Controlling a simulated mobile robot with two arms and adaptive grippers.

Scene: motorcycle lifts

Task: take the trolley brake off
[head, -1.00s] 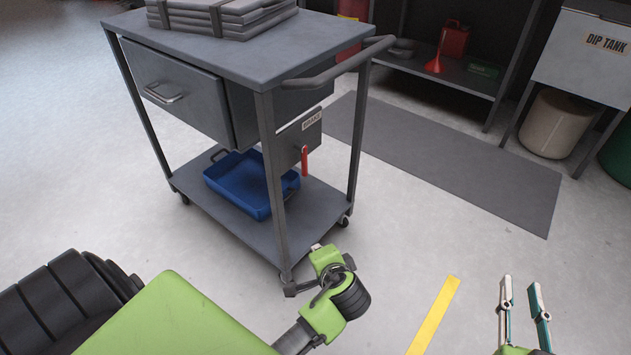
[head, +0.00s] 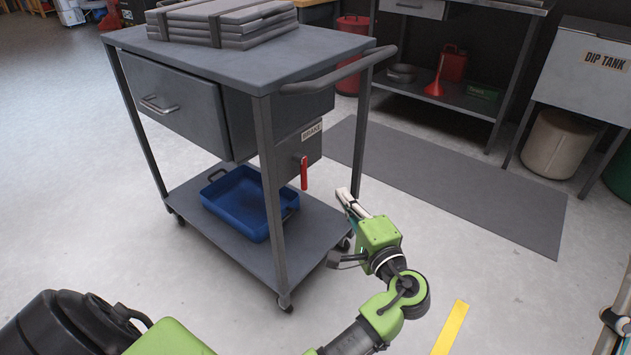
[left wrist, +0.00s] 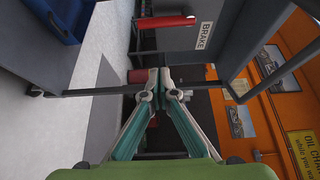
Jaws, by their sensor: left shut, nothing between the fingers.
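The grey trolley (head: 190,205) stands ahead, left of centre. Its red brake lever (head: 304,173) hangs straight down from a grey box labelled BRAKE (head: 311,131), under the push handle. The lever also shows at the top of the left wrist view (left wrist: 165,22), lying sideways beside the BRAKE label (left wrist: 205,35). My left gripper (head: 343,195) is shut and empty, to the right of the lever and a little lower in the head view, apart from it. Its closed fingers show in the left wrist view (left wrist: 154,78).
A trolley leg (head: 272,200) and the handle (head: 335,75) frame the brake box. A blue tray (head: 240,205) sits on the lower shelf, and grey slabs (head: 222,20) lie on top. A grey mat (head: 450,185) and open floor lie to the right.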

